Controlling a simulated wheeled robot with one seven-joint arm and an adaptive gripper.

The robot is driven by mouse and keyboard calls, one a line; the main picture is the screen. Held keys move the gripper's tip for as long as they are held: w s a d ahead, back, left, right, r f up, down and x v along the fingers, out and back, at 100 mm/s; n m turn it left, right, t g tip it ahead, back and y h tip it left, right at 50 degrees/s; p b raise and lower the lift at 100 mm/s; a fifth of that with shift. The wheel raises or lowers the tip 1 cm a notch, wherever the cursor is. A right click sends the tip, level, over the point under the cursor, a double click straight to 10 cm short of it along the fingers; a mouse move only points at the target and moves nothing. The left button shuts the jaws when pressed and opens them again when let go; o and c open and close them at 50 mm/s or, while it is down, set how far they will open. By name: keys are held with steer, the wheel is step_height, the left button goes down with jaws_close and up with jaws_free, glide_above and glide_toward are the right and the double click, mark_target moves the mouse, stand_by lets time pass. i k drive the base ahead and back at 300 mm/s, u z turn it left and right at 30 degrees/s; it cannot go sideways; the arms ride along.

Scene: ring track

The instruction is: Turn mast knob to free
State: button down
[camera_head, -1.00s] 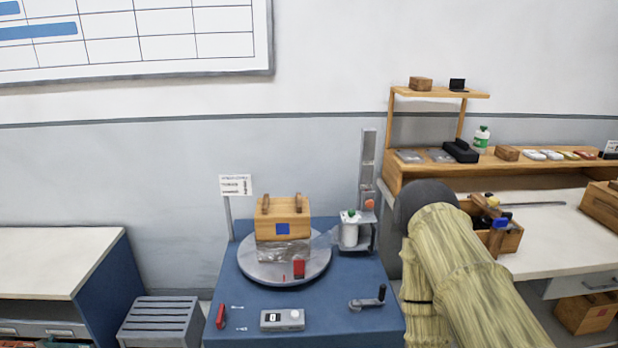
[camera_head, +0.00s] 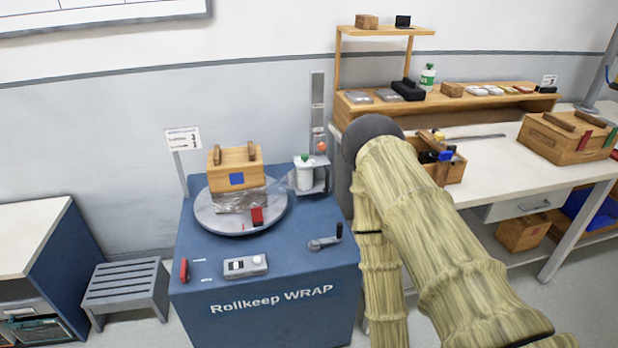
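The grey mast (camera_head: 317,100) stands upright at the back right of the blue wrapping machine (camera_head: 270,293). A small orange-red knob (camera_head: 321,147) sits low on the mast, above a carriage that holds a white film roll (camera_head: 304,176) with a green top. The knob is too small to tell its setting. My arm, in a straw-coloured sleeve, reaches up from the bottom right, its dark joint just right of the mast. My gripper is not visible.
A wooden box (camera_head: 236,168) stands on the machine's round turntable (camera_head: 213,218). A crank handle (camera_head: 326,241) and a control box (camera_head: 246,266) lie in front. A grey stool (camera_head: 124,288) stands left. A white workbench (camera_head: 490,152) with a wooden shelf and boxes fills the right.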

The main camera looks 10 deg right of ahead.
mark_target(322, 145)
steer(key=z, duration=0.85)
steer(key=i, duration=0.35)
steer(key=u, duration=0.8)
